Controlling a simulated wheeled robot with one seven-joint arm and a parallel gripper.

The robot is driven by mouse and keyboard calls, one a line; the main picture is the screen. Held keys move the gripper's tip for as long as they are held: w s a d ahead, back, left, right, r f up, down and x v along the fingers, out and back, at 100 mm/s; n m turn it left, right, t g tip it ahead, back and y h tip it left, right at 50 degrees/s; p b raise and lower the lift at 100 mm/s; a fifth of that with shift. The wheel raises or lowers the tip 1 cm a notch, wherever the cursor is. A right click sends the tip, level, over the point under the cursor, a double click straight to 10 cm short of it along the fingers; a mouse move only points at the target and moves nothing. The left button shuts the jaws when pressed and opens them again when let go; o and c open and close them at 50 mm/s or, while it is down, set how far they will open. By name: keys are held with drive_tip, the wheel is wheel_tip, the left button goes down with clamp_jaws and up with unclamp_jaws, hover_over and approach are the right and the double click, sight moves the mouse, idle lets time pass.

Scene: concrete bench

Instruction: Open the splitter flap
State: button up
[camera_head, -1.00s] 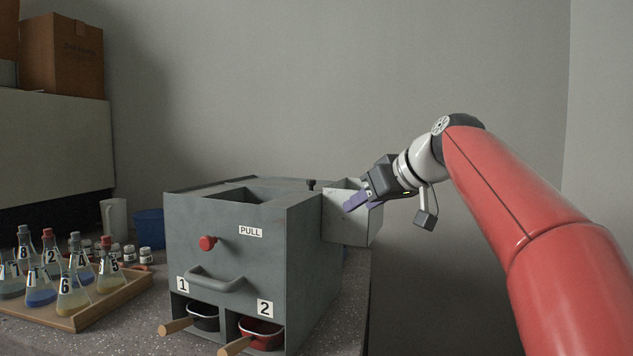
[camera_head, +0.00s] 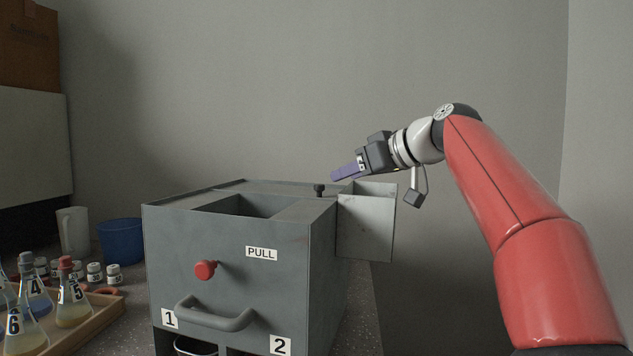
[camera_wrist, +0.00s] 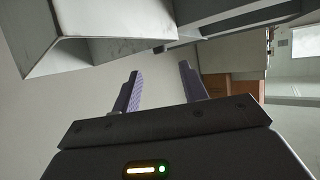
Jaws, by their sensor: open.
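The grey splitter box (camera_head: 235,250) stands on the bench, with a rectangular opening (camera_head: 245,206) in its top. A black knob (camera_head: 319,189) stands on the top near the right edge. The front has a red knob (camera_head: 205,270), a PULL label (camera_head: 261,254) and a bar handle (camera_head: 215,316). I cannot tell which part is the flap. An open-topped grey side box (camera_head: 365,226) is fixed to the right side. My gripper (camera_head: 334,175) is open and empty, its purple fingers above the side box, pointing left. In the wrist view, the fingers (camera_wrist: 159,70) are apart with nothing between them.
A wooden tray (camera_head: 88,326) with numbered flasks stands at the left. A blue tub (camera_head: 121,241), a white jug (camera_head: 73,232) and small jars are behind it. In the wrist view, grey box walls (camera_wrist: 105,52) lie close above the fingers.

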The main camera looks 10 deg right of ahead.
drive_tip(key=p+x, duration=0.1)
drive_tip(key=x, duration=0.5)
drive_tip(key=shift+w+a+f, duration=0.15)
drive_tip(key=shift+w+f, duration=0.1)
clamp_jaws()
